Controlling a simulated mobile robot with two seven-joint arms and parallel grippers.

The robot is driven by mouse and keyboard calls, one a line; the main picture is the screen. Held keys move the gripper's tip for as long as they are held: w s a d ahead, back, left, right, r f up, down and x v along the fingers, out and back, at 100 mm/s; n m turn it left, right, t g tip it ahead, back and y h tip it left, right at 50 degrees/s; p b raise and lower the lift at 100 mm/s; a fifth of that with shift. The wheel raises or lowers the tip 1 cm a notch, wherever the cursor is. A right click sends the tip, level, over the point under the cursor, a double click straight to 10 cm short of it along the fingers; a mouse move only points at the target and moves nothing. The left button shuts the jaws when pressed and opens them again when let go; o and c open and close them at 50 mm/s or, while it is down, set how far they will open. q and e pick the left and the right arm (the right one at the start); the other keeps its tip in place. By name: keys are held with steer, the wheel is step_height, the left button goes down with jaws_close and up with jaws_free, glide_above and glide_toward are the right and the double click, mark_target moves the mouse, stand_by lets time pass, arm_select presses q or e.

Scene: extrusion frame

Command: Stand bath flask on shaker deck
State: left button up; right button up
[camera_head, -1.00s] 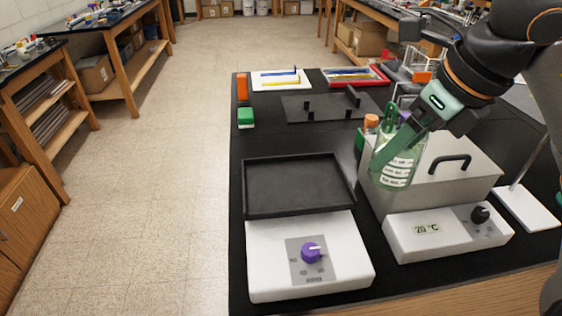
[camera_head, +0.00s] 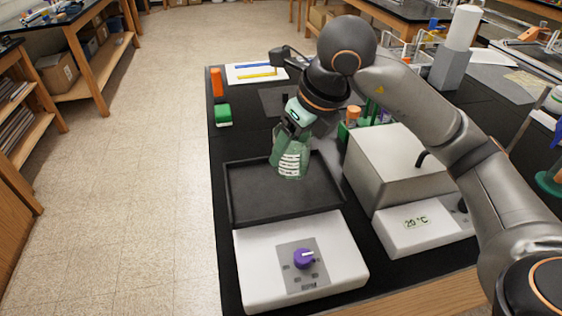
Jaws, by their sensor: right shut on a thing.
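My right gripper (camera_head: 291,139) is shut on the bath flask (camera_head: 290,163), a greenish clear flask with a white printed label. The flask is roughly upright and shows over the back part of the shaker deck (camera_head: 247,212), a black rimmed tray. Whether its base touches the deck I cannot tell. The gripper covers the flask's upper part. The deck belongs to a white shaker with a purple knob (camera_head: 304,258) at its front. My left gripper is not in view.
A grey bath (camera_head: 395,160) with a 20 °C display (camera_head: 416,223) stands right of the deck, under my right arm. Orange-capped bottles (camera_head: 352,113) stand behind it. A green box (camera_head: 223,115) and an orange object (camera_head: 216,82) sit at the back left. The deck's front is bare.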

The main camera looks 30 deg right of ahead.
mark_target(281, 163)
steer(key=shift+w+a+f, duration=0.3)
steer(key=shift+w+f, duration=0.15)
steer(key=shift+f, duration=0.15)
steer(key=shift+w+a+f, duration=0.25)
steer(key=shift+w+f, duration=0.15)
steer(key=shift+f, duration=0.2)
steer(key=shift+w+f, duration=0.1)
steer(key=shift+f, duration=1.55)
steer(key=shift+f, duration=0.15)
steer(key=o, duration=1.4)
steer(key=shift+r, duration=0.35)
steer(key=v, duration=1.1)
steer(key=shift+s+r+p, duration=0.3)
steer(key=shift+p, duration=0.05)
